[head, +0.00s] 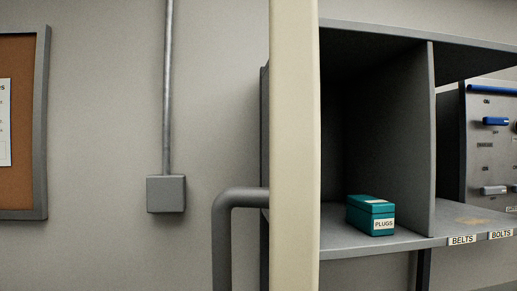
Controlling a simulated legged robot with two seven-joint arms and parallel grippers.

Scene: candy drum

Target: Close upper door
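A tall cream panel (294,145) stands upright in the middle of the head view, running from top to bottom. It looks like the upper door seen nearly edge-on, standing open in front of the shelf unit. A thick grey bent bar (236,198) shows at its left side, running out level and then turning down; it looks like a handle, but its join to the panel is not clear. The panel covers part of the cabinet's left side. Neither of my grippers is in view.
A grey shelf unit (432,140) at right is open at the front. A teal PLUGS box (357,211) sits on its shelf (345,246), labelled BELTS and BOLTS. Far right is a switch panel (484,150). A wall box (166,194) and a framed board (40,120) are at left.

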